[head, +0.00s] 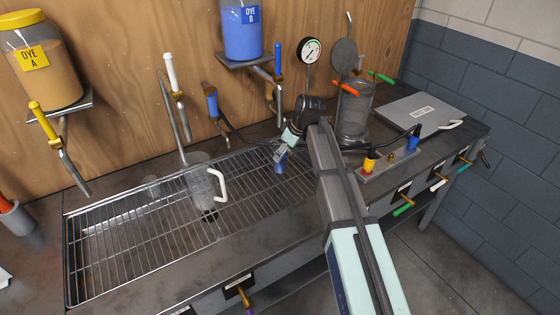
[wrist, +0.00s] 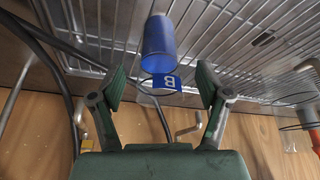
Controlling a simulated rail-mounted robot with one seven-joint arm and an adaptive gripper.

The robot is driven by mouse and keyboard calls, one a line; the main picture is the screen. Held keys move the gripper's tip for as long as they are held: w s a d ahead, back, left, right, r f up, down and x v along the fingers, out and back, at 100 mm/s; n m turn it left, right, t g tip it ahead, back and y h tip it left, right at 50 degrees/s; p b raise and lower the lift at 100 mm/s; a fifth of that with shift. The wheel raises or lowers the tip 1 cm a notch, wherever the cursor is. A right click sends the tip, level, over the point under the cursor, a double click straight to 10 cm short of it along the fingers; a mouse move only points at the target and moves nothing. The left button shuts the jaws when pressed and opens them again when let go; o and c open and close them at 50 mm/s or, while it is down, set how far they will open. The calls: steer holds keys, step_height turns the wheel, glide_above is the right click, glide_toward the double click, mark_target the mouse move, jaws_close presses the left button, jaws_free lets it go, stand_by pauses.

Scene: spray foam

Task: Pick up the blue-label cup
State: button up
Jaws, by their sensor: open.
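The blue-label cup (head: 280,167) stands on the metal grate, just below my gripper (head: 285,150) in the head view. My gripper (wrist: 161,85) is open there, one finger on each side of the label. The cup's body lies beyond the fingertips, and no finger clearly touches it. In the head view my arm hides part of the area around the cup.
A clear pitcher (head: 203,184) with a white handle stands left of the cup on the grate (head: 115,244). Dye jars A (head: 48,70) and B (head: 242,28) sit on wall shelves, with taps below. A dark hose runs close behind my gripper. The left grate is mostly free.

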steer(key=shift+p+x, duration=1)
steer(key=shift+x, duration=2)
steer(key=c, duration=1.3)
